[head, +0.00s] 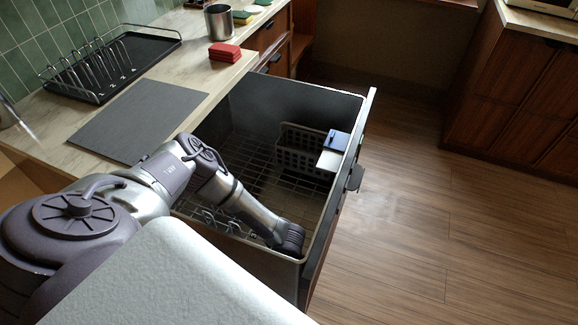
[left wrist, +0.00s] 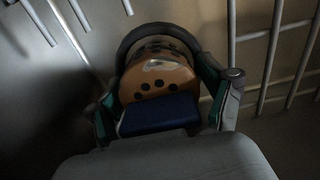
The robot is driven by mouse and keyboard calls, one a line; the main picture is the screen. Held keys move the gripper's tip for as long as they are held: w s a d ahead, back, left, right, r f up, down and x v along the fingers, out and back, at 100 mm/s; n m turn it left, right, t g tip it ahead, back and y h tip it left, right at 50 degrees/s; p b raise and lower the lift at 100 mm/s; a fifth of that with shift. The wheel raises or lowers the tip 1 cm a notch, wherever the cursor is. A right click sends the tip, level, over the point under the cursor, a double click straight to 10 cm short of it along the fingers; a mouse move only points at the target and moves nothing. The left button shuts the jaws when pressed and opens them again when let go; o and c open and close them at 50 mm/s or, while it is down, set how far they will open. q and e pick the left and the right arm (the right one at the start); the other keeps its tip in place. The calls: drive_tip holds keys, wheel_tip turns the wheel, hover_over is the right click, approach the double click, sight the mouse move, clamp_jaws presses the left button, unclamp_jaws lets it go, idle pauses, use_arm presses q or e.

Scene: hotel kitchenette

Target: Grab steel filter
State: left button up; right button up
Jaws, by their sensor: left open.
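The left wrist view shows a rounded piece with a row of dark holes (left wrist: 160,80), tan in this dim light, with a dark curved ring behind it. It looks like the steel filter, but its material is hard to tell. My left gripper (left wrist: 165,92) is open, with its teal-edged fingers on either side of the piece. Whether they touch it is unclear. A dark blue block (left wrist: 160,114) shows between the fingers, in front of the piece. In the head view my left arm reaches down into the open drawer, and the wrist hides the gripper and filter.
The drawer (head: 360,125) is pulled out, with wire racks and a grey basket (head: 297,148) inside. Metal rack bars (left wrist: 272,50) stand close to the gripper. The counter holds a dish rack (head: 98,98), a grey mat (head: 137,120), red sponges (head: 225,52) and a steel canister (head: 218,22).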

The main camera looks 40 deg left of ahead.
use_arm(q)
drive_tip(key=c, duration=1)
drive_tip(key=shift+o, duration=0.2)
drive_tip(key=shift+r, duration=0.1)
